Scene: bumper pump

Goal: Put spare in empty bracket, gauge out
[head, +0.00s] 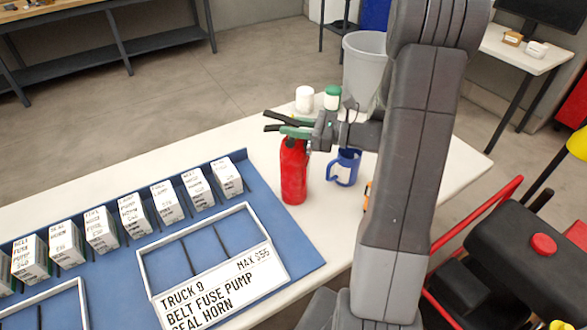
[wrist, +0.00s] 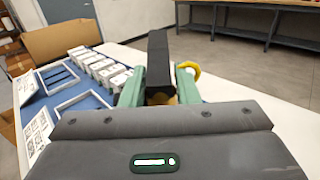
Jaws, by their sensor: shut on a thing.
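A red fire extinguisher (head: 293,172) with a black handle (head: 282,121) is upright over the white table, near its far edge. My gripper (head: 297,131) is shut on its top, just below the handle. In the wrist view the green fingers of my gripper (wrist: 158,92) close on the neck under the black handle (wrist: 158,60). A yellow ring (wrist: 196,69) shows beside the handle. I cannot tell whether the extinguisher's base touches the table. I cannot make out its gauge, and no bracket is in clear view.
A blue mug (head: 344,167), a white-lidded jar (head: 305,99) and a green-lidded jar (head: 332,97) stand close by. A blue mat (head: 285,240) holds several labelled boxes and a white frame with a "TRUCK" sign (head: 220,290). A grey bin (head: 364,70) stands behind. A red-framed cart is at right.

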